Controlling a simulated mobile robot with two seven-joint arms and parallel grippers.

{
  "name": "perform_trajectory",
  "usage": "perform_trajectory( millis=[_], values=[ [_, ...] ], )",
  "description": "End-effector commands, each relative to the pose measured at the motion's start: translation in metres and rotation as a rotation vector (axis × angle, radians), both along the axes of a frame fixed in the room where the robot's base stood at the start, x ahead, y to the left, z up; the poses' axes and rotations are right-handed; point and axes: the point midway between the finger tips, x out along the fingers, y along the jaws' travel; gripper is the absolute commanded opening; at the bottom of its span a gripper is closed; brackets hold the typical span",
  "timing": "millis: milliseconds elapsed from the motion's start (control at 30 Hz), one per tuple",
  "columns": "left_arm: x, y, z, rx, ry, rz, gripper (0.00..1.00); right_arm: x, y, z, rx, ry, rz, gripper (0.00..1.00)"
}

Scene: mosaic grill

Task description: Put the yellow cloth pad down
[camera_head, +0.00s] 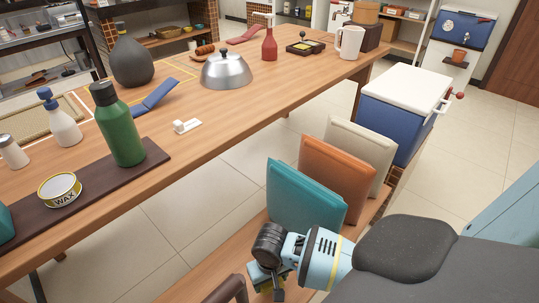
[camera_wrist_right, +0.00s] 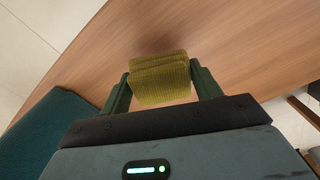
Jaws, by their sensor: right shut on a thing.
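The yellow cloth pad (camera_wrist_right: 160,70) is ribbed, mustard yellow and looks folded. My right gripper (camera_wrist_right: 162,84) is shut on it, with one green finger against each side. In the head view my right gripper (camera_head: 266,277) is at the bottom centre, in front of the teal cushion, over the wooden bench (camera_head: 216,270). The pad is mostly hidden there by the gripper. In the right wrist view a wooden surface (camera_wrist_right: 235,38) lies beyond the pad. I cannot tell whether the pad touches it. My left gripper is not in view.
Teal (camera_head: 302,200), orange (camera_head: 336,172) and cream (camera_head: 360,150) cushions stand in a row on the bench. A dark curved handle (camera_head: 230,290) is left of the gripper. The long table (camera_head: 205,135) holds a green bottle (camera_head: 118,130), a wax tin (camera_head: 60,190) and a metal dome (camera_head: 226,72).

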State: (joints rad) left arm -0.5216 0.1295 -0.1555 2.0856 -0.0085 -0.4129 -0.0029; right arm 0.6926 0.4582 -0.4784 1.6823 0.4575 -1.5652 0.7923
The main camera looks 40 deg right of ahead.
Motion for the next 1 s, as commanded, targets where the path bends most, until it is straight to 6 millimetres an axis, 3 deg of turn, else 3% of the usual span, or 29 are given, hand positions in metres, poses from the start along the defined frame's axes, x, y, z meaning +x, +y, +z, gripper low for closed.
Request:
perform_trajectory(
  millis=[167,500,900,933,1000],
  values=[
    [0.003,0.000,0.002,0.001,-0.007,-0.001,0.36,0.000,0.000,-0.002,0.000,-0.001,0.001,0.38],
    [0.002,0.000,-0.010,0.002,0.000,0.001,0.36,0.000,-0.001,-0.039,-0.002,0.002,0.001,0.38],
    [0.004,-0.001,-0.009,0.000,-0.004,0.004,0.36,0.000,0.000,-0.042,-0.001,-0.001,0.001,0.38],
    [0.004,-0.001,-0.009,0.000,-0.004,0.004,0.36,0.000,0.000,-0.041,-0.001,-0.001,0.001,0.67],
    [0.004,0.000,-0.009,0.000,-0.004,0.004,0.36,0.000,0.000,-0.041,-0.001,-0.001,0.001,0.76]
  ],
)
